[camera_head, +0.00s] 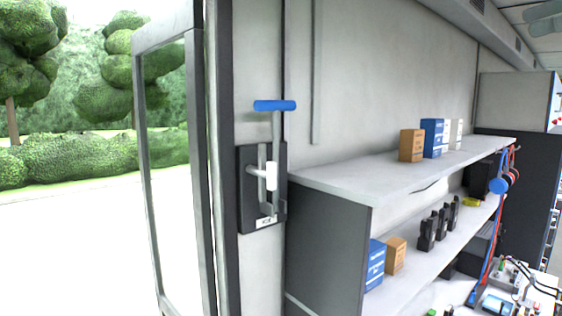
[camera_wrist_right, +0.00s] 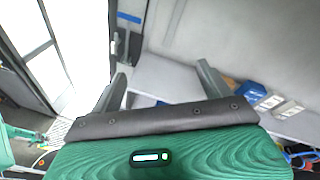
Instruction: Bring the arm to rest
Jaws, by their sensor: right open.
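My right gripper (camera_wrist_right: 162,72) shows in the right wrist view, with its two fingers spread apart and nothing between them. Its green wrist housing fills the bottom of that view. Beyond the fingers are a pale wall and the shelf unit; I cannot tell how far away they are. In the head view neither gripper is visible.
A wall lever with a blue handle (camera_head: 275,106) is on a dark plate beside the open doorway on the left. A shelf unit (camera_head: 400,178) on the right holds blue and orange boxes and several black handsets. Electronics (camera_head: 510,285) lie at the lower right.

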